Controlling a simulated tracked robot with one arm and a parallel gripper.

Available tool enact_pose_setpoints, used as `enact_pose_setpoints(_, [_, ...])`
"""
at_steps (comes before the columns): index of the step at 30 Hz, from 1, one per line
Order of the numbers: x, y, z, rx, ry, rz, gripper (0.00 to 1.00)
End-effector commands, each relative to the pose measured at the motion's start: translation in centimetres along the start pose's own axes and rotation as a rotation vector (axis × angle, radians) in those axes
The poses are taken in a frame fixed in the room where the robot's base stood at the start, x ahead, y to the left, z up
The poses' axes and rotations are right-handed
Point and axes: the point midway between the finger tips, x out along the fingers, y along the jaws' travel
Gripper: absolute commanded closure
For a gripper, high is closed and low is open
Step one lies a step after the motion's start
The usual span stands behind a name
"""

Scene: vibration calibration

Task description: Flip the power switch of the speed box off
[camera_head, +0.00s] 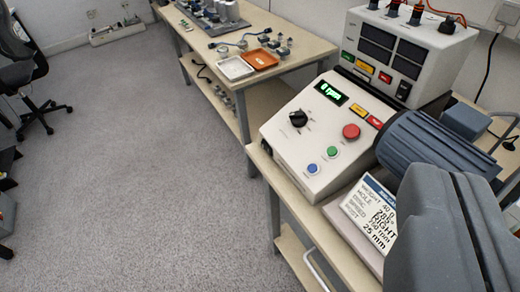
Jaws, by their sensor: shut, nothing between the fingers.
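The speed box (318,135) is a white sloped console on the bench. Its lit green display (331,93) appears to read 0 rpm. It carries a black knob (298,118), a red button (351,131), a green button (332,152) and a blue button (313,168). A small dark part (266,147) on its left side may be the power switch; its position is too small to tell. My gripper (450,180), dark grey, is at the lower right, shut and empty. In the picture it is right of and below the box, with no visible contact with it.
A ribbed blue-grey motor (430,145) lies right of the speed box. A label card (372,212) stands in front. A white instrument (412,55) with plugged cables stands behind. A second bench holds an orange tray (260,60).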

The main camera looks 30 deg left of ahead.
Motion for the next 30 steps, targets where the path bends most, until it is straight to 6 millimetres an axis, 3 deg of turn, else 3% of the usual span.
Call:
enact_pose_setpoints(7, [8.5, -3.6, -0.1, -0.136, -0.123, -0.016, 1.00])
enact_pose_setpoints(14, [16.7, -7.7, 2.6, -0.295, -0.249, -0.059, 1.00])
enact_pose_setpoints(21, [23.6, -12.8, 7.4, -0.464, -0.372, -0.134, 1.00])
enact_pose_setpoints(30, [29.2, -19.6, 15.8, -0.667, -0.508, -0.264, 1.00])
